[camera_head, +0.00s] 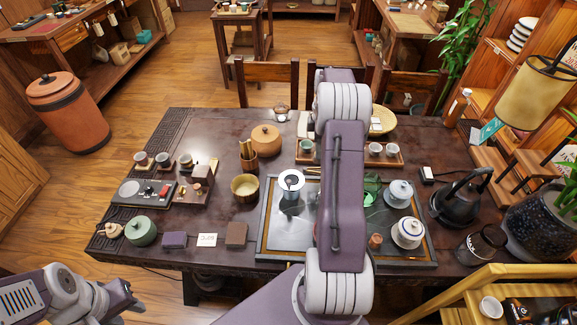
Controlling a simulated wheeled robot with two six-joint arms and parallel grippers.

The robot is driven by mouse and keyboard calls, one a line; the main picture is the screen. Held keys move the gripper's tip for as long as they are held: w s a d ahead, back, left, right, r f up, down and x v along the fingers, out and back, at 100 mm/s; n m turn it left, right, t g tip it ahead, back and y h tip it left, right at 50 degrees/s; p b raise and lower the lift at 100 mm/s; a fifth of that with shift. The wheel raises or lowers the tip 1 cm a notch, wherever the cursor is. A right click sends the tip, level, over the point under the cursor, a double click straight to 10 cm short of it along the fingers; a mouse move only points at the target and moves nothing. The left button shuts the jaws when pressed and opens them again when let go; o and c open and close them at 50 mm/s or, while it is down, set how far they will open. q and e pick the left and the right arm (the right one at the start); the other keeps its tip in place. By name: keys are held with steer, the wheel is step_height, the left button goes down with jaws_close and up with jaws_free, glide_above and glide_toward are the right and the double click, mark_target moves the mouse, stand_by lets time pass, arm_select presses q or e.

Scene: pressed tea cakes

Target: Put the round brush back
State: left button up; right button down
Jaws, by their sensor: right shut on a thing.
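I cannot make out the round brush in the head view. My right arm reaches up over the middle of the table (212,125) and hides its own gripper and whatever lies beneath it. My left arm is low at the bottom left, off the table; the end of it (126,300) shows, but its fingers are not clear. A holder with upright wooden tools (247,158) stands left of the middle, beside a round lidded brown pot (266,141). I cannot tell whether a brush is among the tools.
A framed tea tray (268,246) carries a white-rimmed vessel (291,186) and lidded white pots (408,232). A bamboo-coloured bowl (245,188) and green lidded jar (141,231) stand left. A black kettle (459,203) stands right. Bare tabletop shows at back left.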

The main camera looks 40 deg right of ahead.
steer(key=w+a+f, duration=0.1)
steer(key=w+f, duration=0.2)
steer(key=w+a+f, duration=0.2)
steer(key=w+f, duration=0.1)
steer(key=w+a+f+p, duration=0.1)
steer(key=w+a+f, duration=0.1)
steer(key=w+f, duration=0.1)
steer(key=shift+a+f, duration=0.25)
steer(key=shift+f, duration=0.1)
steer(key=shift+w+d+f, duration=0.1)
steer(key=shift+w+f, duration=0.05)
steer(key=shift+f, duration=0.2)
arm_select(q)
steer(key=shift+w+r, duration=0.35)
steer(key=shift+r, duration=0.05)
arm_select(e)
steer(key=shift+f, duration=0.1)
steer(key=c, duration=1.3)
jaws_free()
